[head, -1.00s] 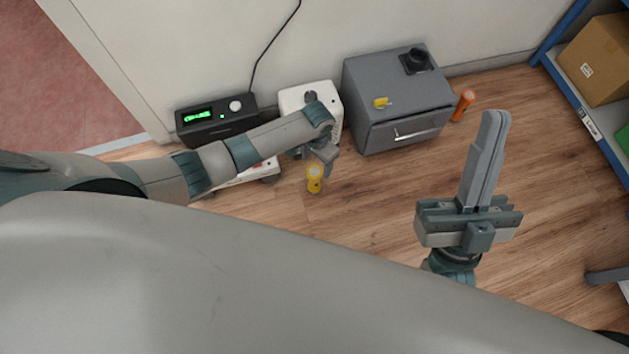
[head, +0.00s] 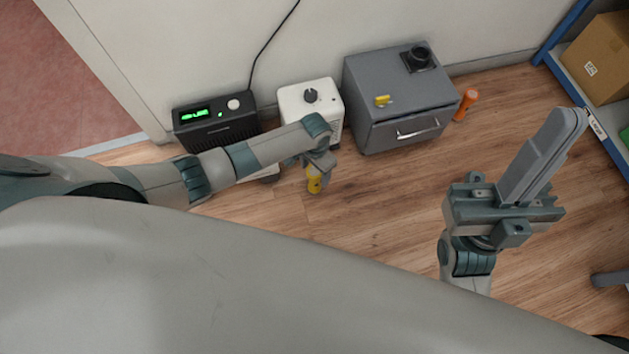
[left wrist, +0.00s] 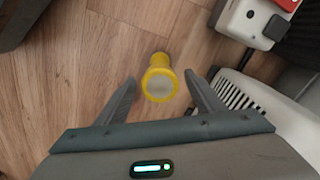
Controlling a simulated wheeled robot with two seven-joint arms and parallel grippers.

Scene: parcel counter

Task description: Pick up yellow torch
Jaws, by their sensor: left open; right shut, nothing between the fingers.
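The yellow torch (head: 314,181) stands on the wooden floor in front of the white heater-like box. In the left wrist view the torch (left wrist: 160,80) shows its round pale lens end. My left gripper (head: 318,172) is open just above the torch and partly hides it. In the left wrist view its two fingers (left wrist: 160,88) lie on either side of the torch, with a gap on each side. My right gripper (head: 560,140) is shut and empty, held over the floor at the right, far from the torch.
A white box with a dial (head: 311,98), a black device with a green display (head: 214,121) and a grey cabinet (head: 404,108) line the wall. An orange torch (head: 466,104) stands right of the cabinet. A blue shelf holds a cardboard box (head: 600,62). The middle floor is clear.

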